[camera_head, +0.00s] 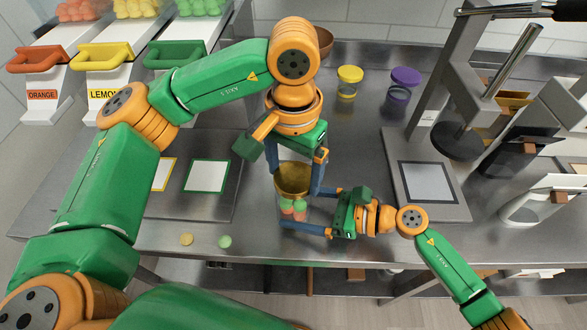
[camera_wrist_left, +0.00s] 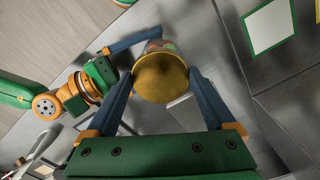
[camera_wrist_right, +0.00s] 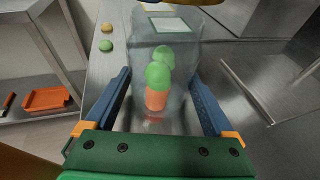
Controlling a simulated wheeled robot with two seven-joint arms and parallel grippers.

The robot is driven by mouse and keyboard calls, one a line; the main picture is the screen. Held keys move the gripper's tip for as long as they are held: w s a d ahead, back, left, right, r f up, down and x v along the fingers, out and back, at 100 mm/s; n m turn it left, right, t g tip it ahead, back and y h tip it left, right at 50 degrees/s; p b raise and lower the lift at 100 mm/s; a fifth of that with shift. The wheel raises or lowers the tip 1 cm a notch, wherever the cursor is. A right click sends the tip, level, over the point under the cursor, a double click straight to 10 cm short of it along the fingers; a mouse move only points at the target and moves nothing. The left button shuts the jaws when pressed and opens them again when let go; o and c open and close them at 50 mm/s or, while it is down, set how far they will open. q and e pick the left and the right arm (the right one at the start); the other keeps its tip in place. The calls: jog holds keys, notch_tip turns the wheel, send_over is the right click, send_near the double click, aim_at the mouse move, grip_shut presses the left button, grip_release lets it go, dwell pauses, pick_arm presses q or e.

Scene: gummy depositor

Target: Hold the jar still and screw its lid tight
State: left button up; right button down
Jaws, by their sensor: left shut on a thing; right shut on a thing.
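The clear jar (camera_head: 292,208) stands upright near the table's front edge with green and orange gummies inside. It fills the middle of the right wrist view (camera_wrist_right: 155,100). The gold lid (camera_head: 293,179) is on top of the jar; in the left wrist view the lid (camera_wrist_left: 160,77) covers most of the jar. My left gripper (camera_head: 296,185) is shut on the lid from above, one finger on each side. My right gripper (camera_wrist_right: 158,100) is shut on the jar's body from the right, below the lid. Whether the lid sits level on the threads cannot be told.
Two gummies (camera_head: 225,241) lie on the table left of the jar. Two small jars, yellow-lidded (camera_head: 350,73) and purple-lidded (camera_head: 405,76), stand at the back. A press-like machine (camera_head: 455,140) stands at right. Orange, lemon and green dispensers (camera_head: 97,57) line the back left.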

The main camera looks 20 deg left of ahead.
aim_at(293, 178)
pick_arm(q)
grip_shut()
notch_tip(293, 178, up, 4)
jog(key=shift+a+r, duration=0.1)
jog(key=shift+r, duration=0.1)
jog(key=shift+f, duration=2.75)
jog(key=shift+f, duration=0.15)
